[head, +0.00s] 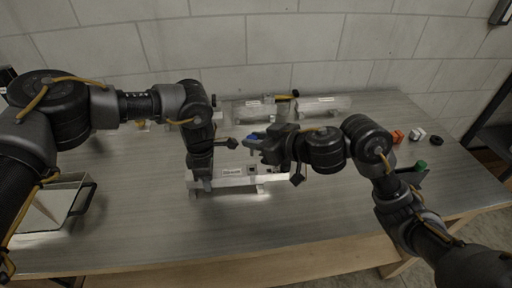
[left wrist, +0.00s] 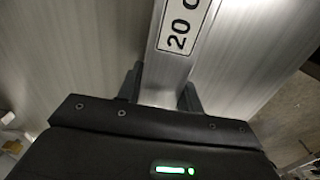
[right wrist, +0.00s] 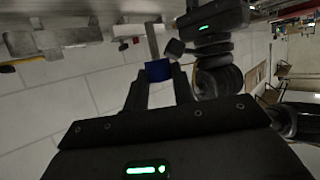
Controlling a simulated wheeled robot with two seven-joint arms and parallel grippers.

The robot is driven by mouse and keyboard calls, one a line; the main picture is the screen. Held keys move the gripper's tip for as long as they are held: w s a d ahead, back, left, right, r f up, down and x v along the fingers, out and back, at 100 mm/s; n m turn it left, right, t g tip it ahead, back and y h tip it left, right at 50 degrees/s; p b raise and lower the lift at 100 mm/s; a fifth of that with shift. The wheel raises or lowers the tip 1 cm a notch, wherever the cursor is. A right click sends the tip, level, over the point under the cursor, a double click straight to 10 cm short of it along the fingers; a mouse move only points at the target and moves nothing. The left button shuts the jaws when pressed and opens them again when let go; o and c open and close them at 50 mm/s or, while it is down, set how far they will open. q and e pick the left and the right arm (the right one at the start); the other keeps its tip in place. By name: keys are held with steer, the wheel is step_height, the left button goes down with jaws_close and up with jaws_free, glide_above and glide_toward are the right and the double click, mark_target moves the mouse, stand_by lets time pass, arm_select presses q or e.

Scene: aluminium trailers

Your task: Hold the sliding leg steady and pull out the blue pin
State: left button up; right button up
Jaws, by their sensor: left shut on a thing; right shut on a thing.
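The aluminium part with a white label (head: 232,172), which I take for the sliding leg, lies at the middle of the table. My left gripper (head: 201,186) points down onto its left end. In the left wrist view its fingers (left wrist: 160,94) are closed on both sides of the labelled metal bar (left wrist: 177,62). My right gripper (head: 262,147) is above the part, pointing left, and shut on the blue pin (head: 254,136). In the right wrist view the blue end (right wrist: 158,70) sits between the fingertips (right wrist: 159,82). A grey bar extends beyond it; I cannot tell whether it is in a hole.
Two more aluminium parts (head: 322,104) lie at the back near the tiled wall. An open metal tray with black handles (head: 50,210) is at the left. Small orange (head: 398,136), white (head: 417,133), black (head: 436,141) and green (head: 421,165) pieces lie right. The front table strip is clear.

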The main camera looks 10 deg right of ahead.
arm_select(q)
steer(key=o, duration=1.2)
step_height(320, 180, up, 12)
